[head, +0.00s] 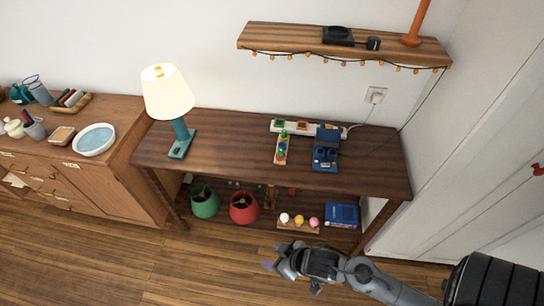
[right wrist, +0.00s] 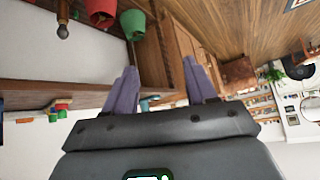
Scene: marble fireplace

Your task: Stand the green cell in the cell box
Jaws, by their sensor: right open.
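A wooden rack (head: 281,157) on the tabletop carries a row of small coloured cells. A green cell (head: 283,133) appears at its far end; the cells are too small to tell apart fully. The blue cell box (head: 325,165) stands just right of the rack, with dark round openings on its top. My right gripper (head: 273,257) is low in front of the table, below the tabletop and well away from rack and box. Its two purple fingers stand apart and empty, as the right wrist view also shows (right wrist: 157,78). My left gripper is out of view.
A lamp (head: 168,95) stands at the table's left end. A white power strip (head: 300,127) lies behind the rack. The lower shelf holds a green shade (head: 204,202), a red shade (head: 243,208), coloured balls and a blue box (head: 342,215). The tabletop's right end is clear.

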